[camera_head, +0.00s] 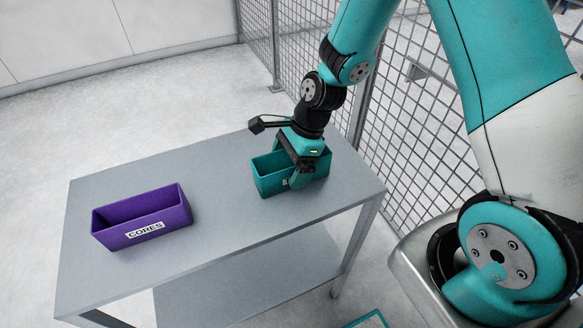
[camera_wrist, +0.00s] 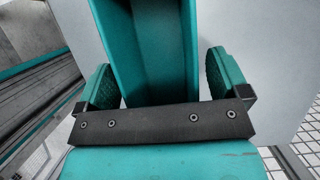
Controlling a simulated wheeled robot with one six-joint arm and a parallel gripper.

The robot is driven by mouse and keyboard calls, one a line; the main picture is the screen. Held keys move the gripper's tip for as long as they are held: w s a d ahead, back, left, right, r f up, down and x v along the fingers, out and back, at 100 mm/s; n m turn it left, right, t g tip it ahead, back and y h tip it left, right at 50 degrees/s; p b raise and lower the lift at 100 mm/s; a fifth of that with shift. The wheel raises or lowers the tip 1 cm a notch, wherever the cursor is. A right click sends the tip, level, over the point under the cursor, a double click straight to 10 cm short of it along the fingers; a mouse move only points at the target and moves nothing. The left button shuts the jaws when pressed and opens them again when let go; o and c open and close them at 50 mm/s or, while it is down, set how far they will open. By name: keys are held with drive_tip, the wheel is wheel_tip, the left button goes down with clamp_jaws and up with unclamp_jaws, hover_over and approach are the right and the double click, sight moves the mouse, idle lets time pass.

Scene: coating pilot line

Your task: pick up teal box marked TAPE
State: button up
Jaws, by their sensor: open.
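The teal box (camera_head: 268,178) stands upright on the right part of the grey table, open at the top. Its label is mostly hidden behind my gripper, so I cannot read it. My gripper (camera_head: 301,175) is over the box from above, with a finger in front of its near long wall. In the wrist view the teal box (camera_wrist: 155,60) runs up between the two finger pads of my gripper (camera_wrist: 168,88). The pads stand one on each side of the box, with a visible gap at the left and right.
A purple box (camera_head: 143,217) marked CORES stands on the left part of the grey table (camera_head: 220,235). The tabletop between the two boxes is clear. A wire mesh fence (camera_head: 408,125) stands close behind and to the right of the table.

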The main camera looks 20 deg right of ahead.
drive_tip(key=c, duration=1.1)
drive_tip(key=shift+o, duration=0.2)
